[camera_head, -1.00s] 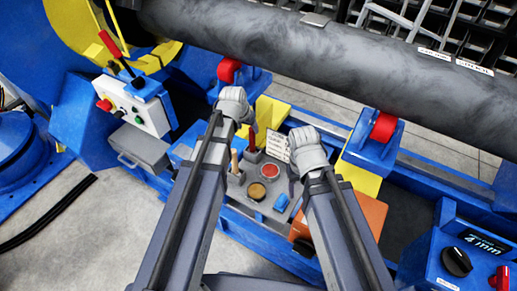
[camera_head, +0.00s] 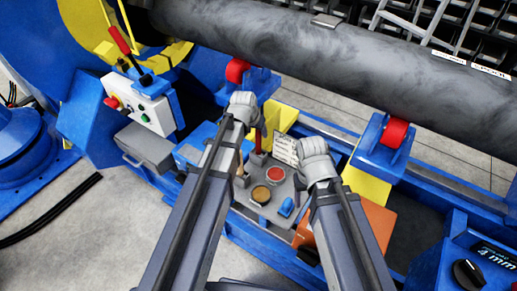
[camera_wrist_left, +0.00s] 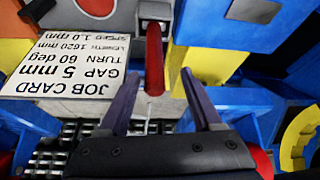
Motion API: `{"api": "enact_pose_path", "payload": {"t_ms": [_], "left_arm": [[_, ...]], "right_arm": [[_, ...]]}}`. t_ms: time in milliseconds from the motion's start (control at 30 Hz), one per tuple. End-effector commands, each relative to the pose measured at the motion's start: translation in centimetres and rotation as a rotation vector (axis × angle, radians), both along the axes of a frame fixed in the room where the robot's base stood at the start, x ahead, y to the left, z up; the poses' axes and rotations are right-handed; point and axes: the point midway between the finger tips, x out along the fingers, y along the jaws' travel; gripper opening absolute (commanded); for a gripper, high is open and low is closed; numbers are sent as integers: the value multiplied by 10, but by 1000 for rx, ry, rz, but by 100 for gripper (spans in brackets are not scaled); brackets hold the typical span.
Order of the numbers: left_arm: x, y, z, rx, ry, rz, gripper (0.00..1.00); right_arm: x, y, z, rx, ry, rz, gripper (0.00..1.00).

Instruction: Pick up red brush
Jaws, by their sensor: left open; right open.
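The red brush shows as an upright red handle (camera_head: 259,140) at the back of the grey tool tray, right of my left wrist. In the left wrist view the red handle (camera_wrist_left: 154,60) lies between the open fingers of my left gripper (camera_wrist_left: 155,102), apart from both. Its upper end sits by a grey socket. In the head view my left gripper (camera_head: 246,112) is close to the handle, with its fingers mostly hidden by the wrist. My right gripper (camera_head: 308,165) is over the tray's right side, by the job card, open and empty; its fingertips are hard to make out.
The grey tray (camera_head: 247,211) also holds a red disc (camera_head: 276,174), an amber disc (camera_head: 261,194) and a blue item (camera_head: 286,206). The job card (camera_head: 285,149) stands behind. A large grey pipe (camera_head: 330,55) on red rollers crosses above. An orange box (camera_head: 372,226) is at right.

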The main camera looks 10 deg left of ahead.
Motion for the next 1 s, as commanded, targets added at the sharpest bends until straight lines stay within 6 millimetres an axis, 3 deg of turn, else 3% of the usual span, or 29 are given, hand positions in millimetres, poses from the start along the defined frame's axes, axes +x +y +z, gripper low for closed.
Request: {"api": "enact_pose_path", "payload": {"t_ms": [333, 667, 1000], "left_arm": [[14, -9, -43, 0, 0, -1, 66], [16, -10, -44, 0, 0, -1, 66], [16, -10, -44, 0, 0, 0, 28]], "right_arm": [[0, 0, -43, 0, 0, 1, 60], [0, 0, -44, 0, 0, 1, 60], [0, 0, -44, 0, 0, 1, 60]]}}
